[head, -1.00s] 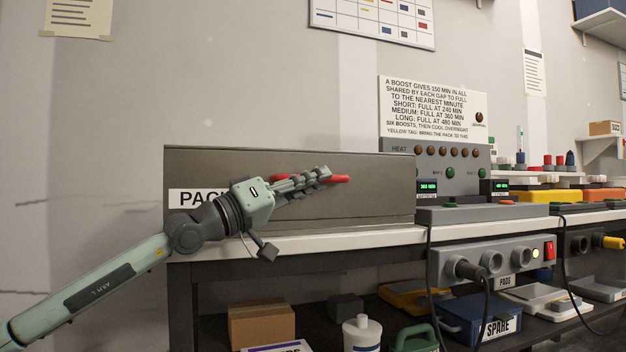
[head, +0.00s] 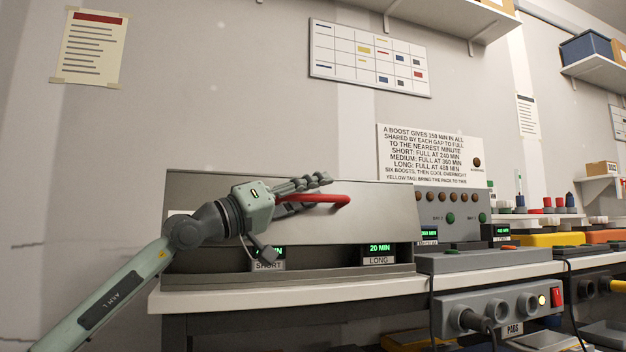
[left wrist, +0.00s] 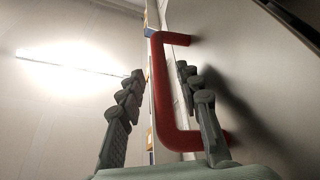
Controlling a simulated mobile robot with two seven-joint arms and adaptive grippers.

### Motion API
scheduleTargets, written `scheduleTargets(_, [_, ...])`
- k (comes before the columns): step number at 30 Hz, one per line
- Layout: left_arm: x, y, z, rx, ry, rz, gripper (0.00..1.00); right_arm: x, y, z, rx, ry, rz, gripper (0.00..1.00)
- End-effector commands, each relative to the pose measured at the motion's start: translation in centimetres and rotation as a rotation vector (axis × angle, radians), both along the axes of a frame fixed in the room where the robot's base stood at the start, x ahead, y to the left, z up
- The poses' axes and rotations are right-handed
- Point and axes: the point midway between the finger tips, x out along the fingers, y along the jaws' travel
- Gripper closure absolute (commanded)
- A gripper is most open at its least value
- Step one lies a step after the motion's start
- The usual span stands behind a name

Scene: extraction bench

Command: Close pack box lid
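The pack box stands on the left part of the bench, with its grey lid (head: 375,212) raised off the grey base (head: 335,272). A gap under the lid shows green displays over labels SHORT and LONG. A red bracket handle (head: 330,199) juts from the lid's front; it also shows in the left wrist view (left wrist: 160,95). My left gripper (head: 308,183) is at this handle. In the left wrist view its fingers (left wrist: 160,88) are apart, one on each side of the handle's bar, with visible gaps. My left gripper hides part of the lid and the SHORT display. My right gripper is out of view.
A grey control panel (head: 455,205) with knobs and displays stands right of the box. Farther right are yellow (head: 550,239) and orange units. A pads power unit (head: 500,309) with a red switch hangs below the bench edge (head: 300,301).

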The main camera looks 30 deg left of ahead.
Motion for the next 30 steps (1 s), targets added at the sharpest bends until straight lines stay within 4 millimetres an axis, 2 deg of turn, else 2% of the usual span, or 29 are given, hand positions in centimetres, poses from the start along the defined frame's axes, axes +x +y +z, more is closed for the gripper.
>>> scheduleTargets(1, [-0.1, 0.1, 1.0, -0.003, -0.007, 0.002, 0.66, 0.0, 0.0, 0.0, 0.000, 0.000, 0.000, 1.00])
scheduleTargets(3, [-0.1, 0.1, 1.7, -0.001, -0.006, 0.002, 0.66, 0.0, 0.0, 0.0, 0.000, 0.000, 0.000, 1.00])
scheduleTargets(9, [0.0, 0.2, 2.6, 0.000, -0.003, 0.004, 0.66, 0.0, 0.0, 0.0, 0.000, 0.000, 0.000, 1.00])
scheduleTargets(20, [-0.1, 0.2, 2.5, 0.000, -0.001, 0.004, 0.66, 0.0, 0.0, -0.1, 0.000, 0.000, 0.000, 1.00])
scheduleTargets(30, [-2.0, 1.3, 1.6, 0.001, -0.005, 0.006, 0.66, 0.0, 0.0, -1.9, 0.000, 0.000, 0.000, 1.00])
